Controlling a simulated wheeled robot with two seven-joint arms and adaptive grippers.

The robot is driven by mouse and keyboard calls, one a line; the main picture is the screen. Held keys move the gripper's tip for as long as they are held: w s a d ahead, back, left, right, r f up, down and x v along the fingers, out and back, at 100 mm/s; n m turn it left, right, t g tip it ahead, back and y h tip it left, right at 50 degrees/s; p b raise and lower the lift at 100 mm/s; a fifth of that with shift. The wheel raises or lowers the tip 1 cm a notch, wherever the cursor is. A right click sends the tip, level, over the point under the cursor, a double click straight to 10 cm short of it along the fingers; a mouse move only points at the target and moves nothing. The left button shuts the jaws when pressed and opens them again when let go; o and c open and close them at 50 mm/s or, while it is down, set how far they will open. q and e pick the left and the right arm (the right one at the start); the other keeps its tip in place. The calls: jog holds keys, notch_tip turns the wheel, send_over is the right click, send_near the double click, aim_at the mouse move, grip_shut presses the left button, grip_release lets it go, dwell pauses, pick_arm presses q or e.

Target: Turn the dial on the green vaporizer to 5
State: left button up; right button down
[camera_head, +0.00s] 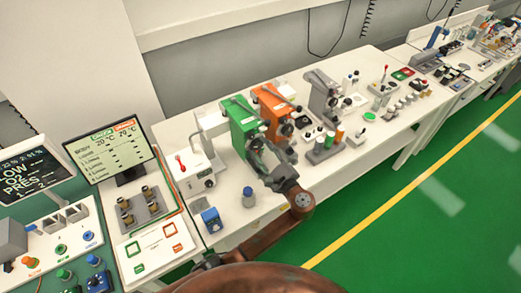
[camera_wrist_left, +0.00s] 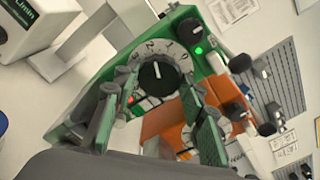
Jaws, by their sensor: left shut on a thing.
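The green vaporizer (camera_head: 238,114) stands on the white bench, left of the orange vaporizer (camera_head: 271,103). In the left wrist view its green body (camera_wrist_left: 88,90) frames a dial (camera_wrist_left: 155,74). The dial has a black centre with a white pointer line and a pale ring with numerals; the exact setting is too small to read surely. My left gripper (camera_head: 258,150) is at the front of the green vaporizer and hides its dial in the head view. Its two fingers stand on either side of the dial, shut on it. My right gripper is not in view.
A grey vaporizer (camera_head: 321,94) stands right of the orange one. A monitor (camera_head: 108,147) is at the left. The green floor (camera_head: 400,225) in front is clear.

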pick_arm(q)
jog(key=shift+f+n, duration=0.1)
jog(key=shift+n, duration=0.3)
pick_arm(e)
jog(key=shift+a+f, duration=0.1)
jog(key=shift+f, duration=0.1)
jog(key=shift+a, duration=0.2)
pick_arm(q)
jog(key=o, duration=1.2)
jog(key=shift+c, duration=0.2)
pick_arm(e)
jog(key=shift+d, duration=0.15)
